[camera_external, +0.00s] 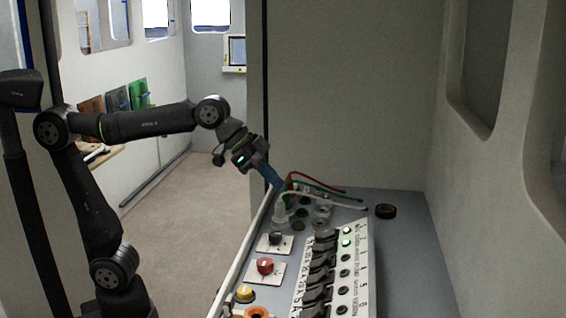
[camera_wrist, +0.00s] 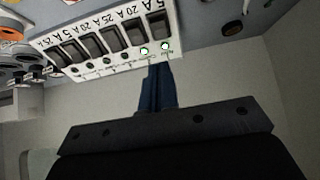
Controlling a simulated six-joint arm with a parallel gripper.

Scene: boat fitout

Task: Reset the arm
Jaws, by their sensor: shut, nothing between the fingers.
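My gripper (camera_external: 280,183) has blue fingers and is shut and empty. It reaches down over the far left part of the grey console (camera_external: 405,270), close to the plugs and cables. I cannot tell in the outside view whether the fingertips touch anything. In the wrist view the closed blue fingers (camera_wrist: 159,72) stand in front of the white breaker panel (camera_wrist: 180,28) and overlap its lower edge.
A row of black breaker switches (camera_external: 319,268) runs along the console. A red knob (camera_external: 265,266), a black knob (camera_external: 275,238) and a yellow button (camera_external: 245,293) lie left of it. Red, green and white cables (camera_external: 335,203) cross the far end. A wall stands behind.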

